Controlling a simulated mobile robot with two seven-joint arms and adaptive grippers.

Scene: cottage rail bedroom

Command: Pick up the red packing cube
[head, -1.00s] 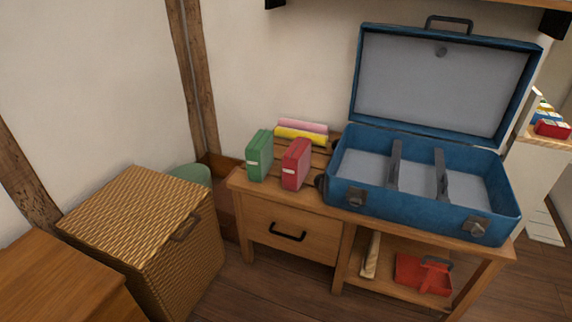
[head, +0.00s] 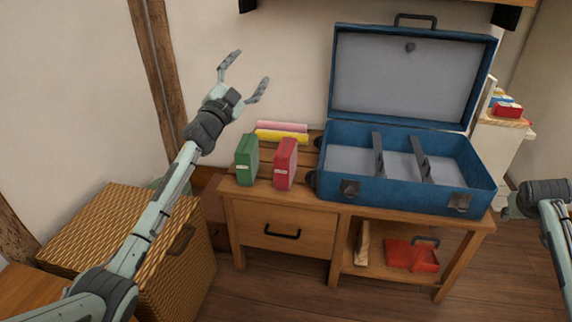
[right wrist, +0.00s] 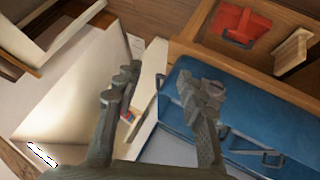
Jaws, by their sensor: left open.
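The red packing cube (head: 285,164) stands upright on the left part of the wooden bench (head: 262,197). A green packing cube (head: 247,160) stands just left of it, with a small gap. My left gripper (head: 252,67) is open and empty, raised above and behind the two cubes, its fingers pointing up and right. It does not touch either cube. My right gripper (right wrist: 158,75) is open and empty in the right wrist view. In the head view only part of my right arm shows at the right edge.
An open blue suitcase (head: 345,195) with two dark dividers stands right of the red cube. Pink and yellow rolled items (head: 281,138) lie behind the cubes. A wicker hamper (head: 100,225) stands left. A red dustpan (head: 402,255) lies on the bench's lower shelf.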

